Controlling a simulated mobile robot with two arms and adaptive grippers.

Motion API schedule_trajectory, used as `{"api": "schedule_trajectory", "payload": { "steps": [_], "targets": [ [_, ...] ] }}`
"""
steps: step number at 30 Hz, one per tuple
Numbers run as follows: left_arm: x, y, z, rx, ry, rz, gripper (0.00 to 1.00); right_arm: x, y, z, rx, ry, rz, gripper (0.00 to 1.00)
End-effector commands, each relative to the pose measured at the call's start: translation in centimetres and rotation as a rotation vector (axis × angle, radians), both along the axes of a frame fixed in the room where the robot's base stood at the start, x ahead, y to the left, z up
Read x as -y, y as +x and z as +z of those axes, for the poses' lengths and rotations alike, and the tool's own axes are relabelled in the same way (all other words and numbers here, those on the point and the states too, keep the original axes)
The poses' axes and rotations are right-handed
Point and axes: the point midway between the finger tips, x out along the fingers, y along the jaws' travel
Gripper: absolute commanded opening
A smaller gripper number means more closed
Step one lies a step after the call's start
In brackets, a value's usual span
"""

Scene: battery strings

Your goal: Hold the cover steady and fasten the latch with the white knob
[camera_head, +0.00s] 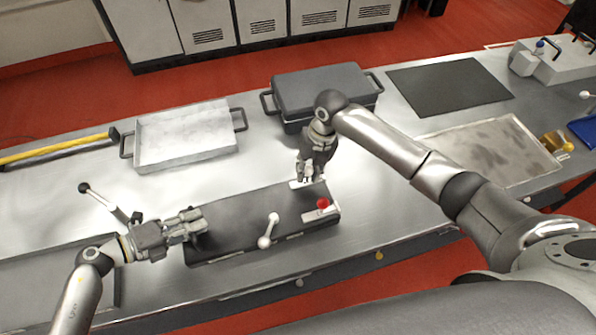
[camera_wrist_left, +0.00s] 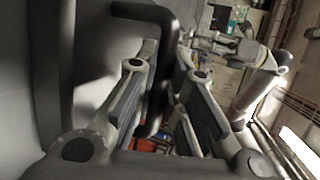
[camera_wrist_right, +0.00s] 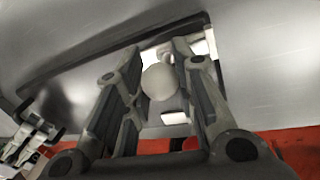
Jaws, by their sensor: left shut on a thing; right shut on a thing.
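The long dark cover (camera_head: 245,216) lies on the steel bench in front of me. My left gripper (camera_head: 195,222) is at its left end, shut on a black bar handle (camera_wrist_left: 150,95). My right gripper (camera_head: 307,175) points down at the cover's far right edge, by a white latch plate (camera_head: 297,184). In the right wrist view the white knob (camera_wrist_right: 158,82) sits between the fingers, which are shut on it. A second lever with a pale knob (camera_head: 264,242) is on the near edge. A red knob (camera_head: 323,203) is on a white plate at the right end.
A lever with a black knob (camera_head: 84,188) stands left of the cover. Behind are a shallow metal tray (camera_head: 185,150) and a dark lidded case (camera_head: 290,100). A black mat (camera_head: 450,85) and a stained tray (camera_head: 485,150) lie to the right. Bench between them is mostly free.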

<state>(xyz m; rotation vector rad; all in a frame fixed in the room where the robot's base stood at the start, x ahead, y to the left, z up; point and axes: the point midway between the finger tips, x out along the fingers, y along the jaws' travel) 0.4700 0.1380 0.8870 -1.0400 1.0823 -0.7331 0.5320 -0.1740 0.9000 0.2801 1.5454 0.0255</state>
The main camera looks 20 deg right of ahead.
Motion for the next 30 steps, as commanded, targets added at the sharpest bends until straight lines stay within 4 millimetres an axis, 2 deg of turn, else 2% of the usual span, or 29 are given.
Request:
{"api": "schedule_trajectory", "payload": {
  "steps": [1,8,9,14,24,26,30],
  "targets": [
    [-0.1,-0.7,-1.1,-0.017,0.015,-0.006,0.0,0.7,0.1,-0.1,0.001,-0.007,-0.005,0.0],
    [-0.1,-0.7,-1.1,-0.017,0.015,-0.006,0.0,0.7,0.1,-0.1,0.001,-0.008,-0.005,0.0],
    [-0.2,-0.7,-1.1,-0.017,0.015,-0.006,0.0,0.7,0.1,-0.1,0.002,-0.008,-0.005,0.29],
    [-0.2,-0.7,-1.1,-0.017,0.015,-0.006,0.0,0.6,0.1,-0.1,0.001,-0.006,-0.005,0.49],
    [-0.1,-0.7,-1.1,-0.017,0.015,-0.006,0.0,0.5,0.1,0.1,0.002,-0.003,-0.003,0.49],
    [-0.1,-0.6,-1.1,-0.017,0.015,-0.006,0.0,0.6,0.1,0.5,0.003,-0.003,-0.002,0.49],
    [-0.1,-0.6,-1.1,-0.017,0.014,-0.005,0.0,1.0,0.1,2.6,0.007,-0.004,-0.002,0.49]
  ]
}}
